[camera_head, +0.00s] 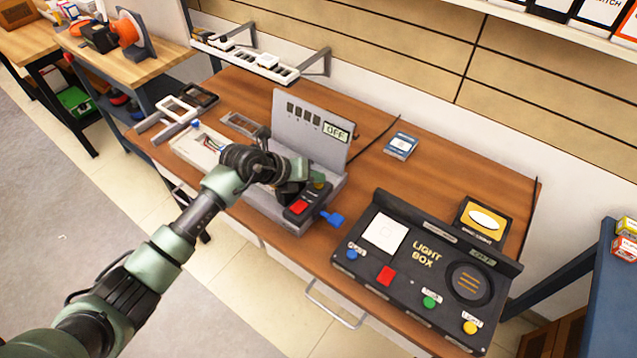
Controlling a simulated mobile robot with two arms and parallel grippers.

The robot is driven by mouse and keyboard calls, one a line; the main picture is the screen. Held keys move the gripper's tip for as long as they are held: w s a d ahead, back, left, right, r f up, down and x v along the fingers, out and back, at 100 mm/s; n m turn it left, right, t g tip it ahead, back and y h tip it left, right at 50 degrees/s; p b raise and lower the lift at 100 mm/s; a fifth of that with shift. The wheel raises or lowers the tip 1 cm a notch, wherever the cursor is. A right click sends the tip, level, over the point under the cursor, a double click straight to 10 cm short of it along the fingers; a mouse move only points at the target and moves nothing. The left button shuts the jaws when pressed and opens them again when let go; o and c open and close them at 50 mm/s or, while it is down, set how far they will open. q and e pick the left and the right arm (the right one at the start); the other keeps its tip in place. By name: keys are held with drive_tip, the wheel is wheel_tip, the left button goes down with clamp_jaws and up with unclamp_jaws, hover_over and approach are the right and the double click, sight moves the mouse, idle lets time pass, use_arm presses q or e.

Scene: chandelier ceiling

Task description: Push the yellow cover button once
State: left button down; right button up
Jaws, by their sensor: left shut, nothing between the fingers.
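A grey device (318,130) with an upright panel reading "OFF" stands on the wooden table. On its base, a dark block carries a red button (298,207), and a small yellowish button (319,184) shows just beyond it, partly hidden. My left arm reaches in from the lower left. My left gripper (292,190) is shut and empty, over the device's base close to these buttons. I cannot tell whether it touches anything. A yellow button (470,327) also sits at the right front of the black light box (400,268). My right gripper is not in view.
The wooden table (365,185) has bare room between the device and light box. A blue tab (332,219) sticks out beside the device. A small blue-and-white box (401,145) lies behind. A wall shelf (245,58) hangs above the table's back left.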

sight(315, 186)
use_arm(q)
drive_tip(key=shift+f, duration=0.4)
idle(0.3)
drive_tip(key=shift+r, duration=0.15)
drive_tip(key=shift+r+p, duration=0.6)
drive_tip(key=shift+r, duration=0.2)
wheel_tip(315, 186, up, 5)
drive_tip(key=p, duration=0.4)
idle(0.6)
